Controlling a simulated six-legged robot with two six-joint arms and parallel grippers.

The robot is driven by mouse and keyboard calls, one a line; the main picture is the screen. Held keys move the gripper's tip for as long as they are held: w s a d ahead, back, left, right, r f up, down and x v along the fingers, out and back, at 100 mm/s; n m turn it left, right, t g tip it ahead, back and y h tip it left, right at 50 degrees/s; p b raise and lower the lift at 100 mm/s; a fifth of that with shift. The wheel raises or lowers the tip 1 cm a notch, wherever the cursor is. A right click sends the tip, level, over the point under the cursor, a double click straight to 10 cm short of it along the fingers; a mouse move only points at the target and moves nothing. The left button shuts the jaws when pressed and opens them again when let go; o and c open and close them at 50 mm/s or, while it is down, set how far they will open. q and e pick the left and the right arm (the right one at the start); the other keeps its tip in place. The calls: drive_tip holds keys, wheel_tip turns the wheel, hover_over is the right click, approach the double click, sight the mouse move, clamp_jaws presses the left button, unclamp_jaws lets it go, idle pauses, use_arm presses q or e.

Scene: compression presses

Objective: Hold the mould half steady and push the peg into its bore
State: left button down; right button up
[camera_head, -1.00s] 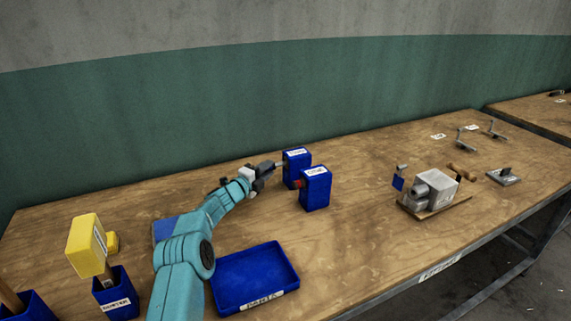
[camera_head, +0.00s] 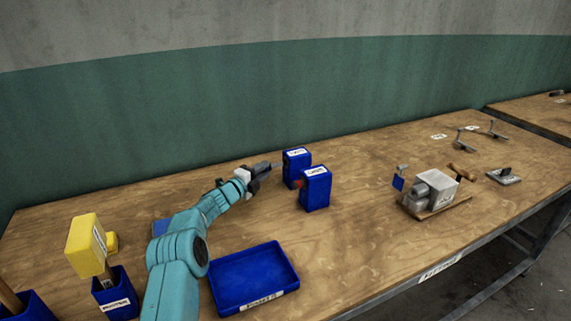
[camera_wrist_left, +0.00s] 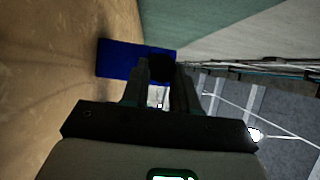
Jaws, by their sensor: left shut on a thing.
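My left gripper (camera_head: 268,169) reaches in from the left and points at two labelled blue blocks. In the left wrist view its two fingers (camera_wrist_left: 160,84) are shut on a dark, round-ended thing (camera_wrist_left: 160,68); I cannot tell whether this is the peg. The back blue block (camera_head: 297,170) stands just beyond the fingertips; I cannot tell if they touch. The front blue block (camera_head: 316,190) stands beside it, with a small red part (camera_head: 299,184) on its left side. I cannot make out which thing is the mould half, and no bore shows. My right gripper is out of view.
A blue tray (camera_head: 262,299) lies at the front. A yellow block (camera_head: 85,246) and a labelled blue bin (camera_head: 116,300) are at left. A grey clamp-like device (camera_head: 440,188) on a board and a small plate with a handle (camera_head: 504,176) stand at right.

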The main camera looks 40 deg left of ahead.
use_arm(q)
drive_tip(key=shift+s+a, duration=0.1)
drive_tip(key=shift+s+a+b, duration=0.35)
drive_tip(key=shift+s+a, duration=0.1)
drive_tip(key=shift+s, duration=0.4)
drive_tip(key=shift+s+a+b, duration=0.35)
drive_tip(key=shift+s+a, duration=0.05)
drive_tip(key=shift+s, duration=0.4)
drive_tip(key=shift+d, duration=0.1)
